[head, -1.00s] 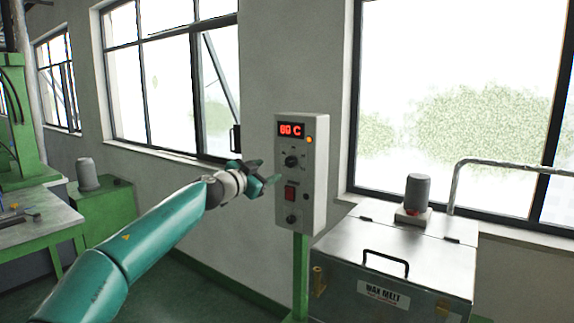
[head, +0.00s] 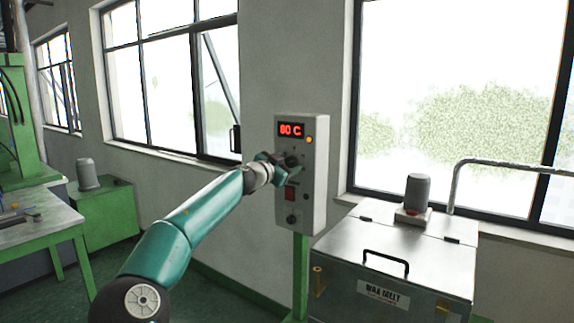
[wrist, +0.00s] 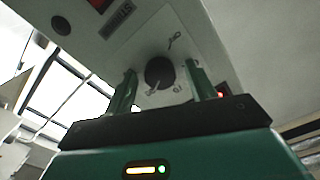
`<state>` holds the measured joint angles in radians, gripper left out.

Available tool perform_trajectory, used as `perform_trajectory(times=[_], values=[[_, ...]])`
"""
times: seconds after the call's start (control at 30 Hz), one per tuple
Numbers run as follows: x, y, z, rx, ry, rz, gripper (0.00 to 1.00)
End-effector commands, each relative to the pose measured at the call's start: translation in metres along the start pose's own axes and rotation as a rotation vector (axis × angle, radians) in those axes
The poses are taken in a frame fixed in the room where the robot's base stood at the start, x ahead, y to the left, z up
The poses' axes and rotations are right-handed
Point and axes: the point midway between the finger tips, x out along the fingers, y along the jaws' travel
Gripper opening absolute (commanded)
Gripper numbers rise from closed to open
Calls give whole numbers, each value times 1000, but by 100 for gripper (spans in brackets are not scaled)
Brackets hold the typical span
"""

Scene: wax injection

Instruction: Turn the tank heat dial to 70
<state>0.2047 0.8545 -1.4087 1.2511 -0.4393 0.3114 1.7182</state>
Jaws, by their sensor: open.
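The control box (head: 315,180) is a pale grey panel on a green post. Its red display (head: 291,130) appears to read 80 C. The black heat dial (wrist: 159,72) shows in the wrist view, with a scale marked around it; in the head view its upper part shows above my gripper. My gripper (wrist: 160,90) is open, with one green finger on each side of the dial and a gap to each. In the head view my gripper (head: 276,168) is at the panel's front.
A red switch (head: 290,194) and a lower black knob (head: 292,219) sit below the dial. A metal wax melt tank (head: 420,262) with a handle stands to the right.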

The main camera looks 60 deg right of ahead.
Motion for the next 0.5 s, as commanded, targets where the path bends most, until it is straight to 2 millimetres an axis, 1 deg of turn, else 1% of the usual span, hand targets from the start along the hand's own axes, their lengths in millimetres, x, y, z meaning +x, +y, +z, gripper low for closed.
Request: perform_trajectory(times=[0.07, 0.1, 0.27, 0.3, 0.33, 0.5], values=[[0, 0, 0, 0, 0, 0, 55], [0, 0, 0, 0, 0, 0, 54], [0, 0, 0, 0, 0, 0, 22], [0, 0, 0, 0, 0, 0, 14], [0, 0, 0, 0, 0, 0, 11], [0, 0, 0, -4, 0, 0, 11]])
